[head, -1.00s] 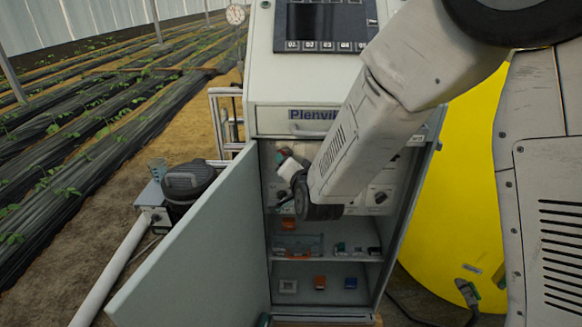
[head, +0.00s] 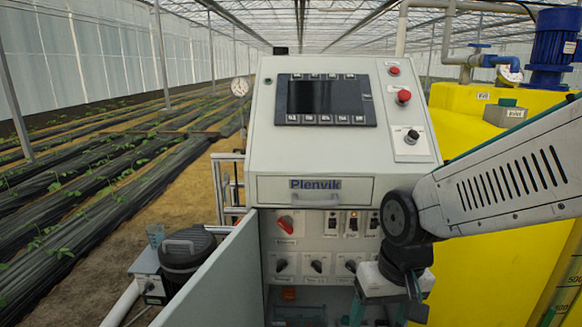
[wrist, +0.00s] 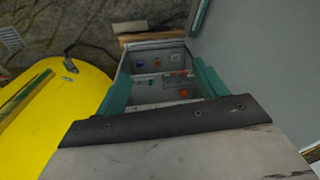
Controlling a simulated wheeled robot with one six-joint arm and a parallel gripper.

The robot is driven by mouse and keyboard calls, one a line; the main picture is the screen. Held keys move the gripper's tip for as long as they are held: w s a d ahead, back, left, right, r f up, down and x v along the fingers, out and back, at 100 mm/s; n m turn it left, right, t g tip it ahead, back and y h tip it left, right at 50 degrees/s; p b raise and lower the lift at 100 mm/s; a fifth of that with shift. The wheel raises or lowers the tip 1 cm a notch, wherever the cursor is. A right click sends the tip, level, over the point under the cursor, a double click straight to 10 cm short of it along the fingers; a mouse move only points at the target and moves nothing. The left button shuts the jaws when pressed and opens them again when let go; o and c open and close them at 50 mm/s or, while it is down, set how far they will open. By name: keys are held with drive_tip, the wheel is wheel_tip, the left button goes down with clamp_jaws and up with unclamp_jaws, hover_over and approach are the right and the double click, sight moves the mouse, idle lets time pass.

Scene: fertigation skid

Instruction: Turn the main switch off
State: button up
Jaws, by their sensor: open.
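The open cabinet's inner panel (head: 309,245) shows in the head view. A red rotary switch (head: 286,223) sits at its upper left, its handle slanted; it looks like the main switch, but its label is too small to read. My gripper (head: 386,306) is at the right of the cabinet, below and to the right of the red switch and apart from it. Its teal fingers are spread, with nothing seen between them. In the wrist view the open fingers (wrist: 160,78) frame the cabinet's lower shelves; the red switch is not visible there.
The cabinet door (head: 222,278) stands open on the left. Black knobs (head: 316,266) and small switches (head: 352,223) share the panel. The sloped console (head: 340,140) above carries red buttons and a black knob. A yellow tank (head: 480,270) stands at the right.

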drive_tip(key=s+d+r+m+h, duration=0.1)
drive_tip(key=s+d+r, duration=0.9)
drive_tip(key=s+d, duration=0.1)
drive_tip(key=shift+s+m+t, duration=0.3)
drive_tip(key=shift+s+t, duration=0.1)
drive_tip(key=shift+s, duration=0.4)
idle(0.8)
